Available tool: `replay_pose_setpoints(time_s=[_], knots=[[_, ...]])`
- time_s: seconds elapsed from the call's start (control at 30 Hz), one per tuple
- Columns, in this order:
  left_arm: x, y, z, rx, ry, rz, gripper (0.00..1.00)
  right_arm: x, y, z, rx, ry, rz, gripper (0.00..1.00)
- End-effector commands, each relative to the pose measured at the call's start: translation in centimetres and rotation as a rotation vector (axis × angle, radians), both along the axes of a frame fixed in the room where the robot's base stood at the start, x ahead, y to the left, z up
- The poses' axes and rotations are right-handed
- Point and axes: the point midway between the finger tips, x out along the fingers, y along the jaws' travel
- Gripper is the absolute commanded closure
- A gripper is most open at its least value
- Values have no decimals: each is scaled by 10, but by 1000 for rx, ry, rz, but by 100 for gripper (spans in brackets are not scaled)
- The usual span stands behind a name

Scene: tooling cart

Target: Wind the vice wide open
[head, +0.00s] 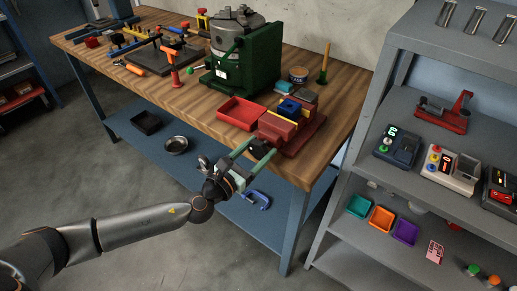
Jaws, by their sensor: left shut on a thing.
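The red vice (303,135) sits at the front right corner of the wooden workbench. Its front jaw block (276,129) faces my left gripper. A blue block (289,106) with a yellow strip beside it shows at the jaws; I cannot tell how wide the gap is. My left gripper (254,148) reaches up to the front of the vice at the bench edge. It is shut on a small part there, which looks like the vice handle but is mostly hidden by the fingers. My right gripper is not in view.
A red tray (241,113) lies left of the vice, below a green machine (245,60). A tin (298,75) stands behind. A grey shelf unit (345,205) stands close on the right. The blue lower shelf (205,170) holds a bowl (176,145) and a blue clamp (257,199).

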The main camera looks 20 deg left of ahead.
Motion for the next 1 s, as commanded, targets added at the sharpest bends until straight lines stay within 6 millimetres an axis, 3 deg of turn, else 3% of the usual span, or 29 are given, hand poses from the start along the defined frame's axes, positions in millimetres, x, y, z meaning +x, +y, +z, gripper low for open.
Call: replay_pose_setpoints(time_s=[0.13, 0.47, 1.0], knots=[[0, 0, 0, 0, 0, 1, 89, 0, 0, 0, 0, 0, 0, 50], [0, 0, -1, -49, 18, 2, 89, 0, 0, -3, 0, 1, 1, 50], [0, 0, -2, -455, 165, 3, 89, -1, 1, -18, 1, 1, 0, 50]])
